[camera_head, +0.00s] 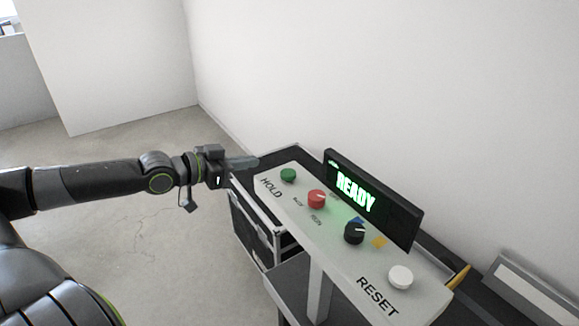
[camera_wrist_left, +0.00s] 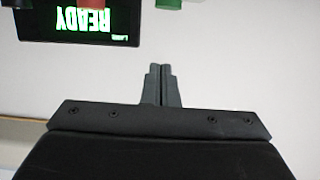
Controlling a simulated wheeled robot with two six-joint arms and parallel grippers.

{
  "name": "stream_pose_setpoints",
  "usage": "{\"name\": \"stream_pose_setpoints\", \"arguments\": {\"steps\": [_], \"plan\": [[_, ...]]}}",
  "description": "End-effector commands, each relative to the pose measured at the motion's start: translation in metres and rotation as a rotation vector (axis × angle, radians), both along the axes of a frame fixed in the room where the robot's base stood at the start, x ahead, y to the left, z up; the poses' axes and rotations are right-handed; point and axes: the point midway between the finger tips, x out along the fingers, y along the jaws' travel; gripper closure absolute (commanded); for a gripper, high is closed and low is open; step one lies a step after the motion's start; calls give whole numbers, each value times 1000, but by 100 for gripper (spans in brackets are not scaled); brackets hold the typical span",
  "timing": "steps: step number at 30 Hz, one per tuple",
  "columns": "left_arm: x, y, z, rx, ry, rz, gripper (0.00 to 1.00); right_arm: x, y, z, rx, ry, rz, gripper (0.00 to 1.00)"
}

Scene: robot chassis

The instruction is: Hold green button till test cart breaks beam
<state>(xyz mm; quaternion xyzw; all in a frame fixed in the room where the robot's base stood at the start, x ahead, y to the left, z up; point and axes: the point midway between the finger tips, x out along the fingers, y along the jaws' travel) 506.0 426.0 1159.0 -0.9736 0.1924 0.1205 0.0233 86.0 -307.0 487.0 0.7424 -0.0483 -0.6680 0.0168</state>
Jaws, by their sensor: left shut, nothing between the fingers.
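The green button (camera_head: 288,175) sits at the far left end of a light grey control panel (camera_head: 340,265), by the word HOLD. My left gripper (camera_head: 258,161) is shut and empty, a little to the left of the green button and apart from it. In the left wrist view its shut fingers (camera_wrist_left: 162,86) point at the pale wall, and a small part of the green button (camera_wrist_left: 168,3) shows at the top edge. The display (camera_head: 372,199) reads READY in green letters. No test cart or beam can be made out. My right gripper is not in view.
The panel also carries a red button (camera_head: 317,198), a black knob (camera_head: 354,233) and a white RESET button (camera_head: 400,276). It stands on a dark cart frame with a black case (camera_head: 254,228) below. A white wall rises behind; open floor (camera_head: 150,235) lies to the left.

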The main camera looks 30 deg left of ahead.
Motion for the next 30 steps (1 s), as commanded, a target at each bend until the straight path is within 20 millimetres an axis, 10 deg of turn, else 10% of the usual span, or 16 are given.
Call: {"name": "stream_pose_setpoints", "arguments": {"steps": [30], "plan": [[38, -16, -8, -6, -6, 0, 100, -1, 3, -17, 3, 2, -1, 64]]}}
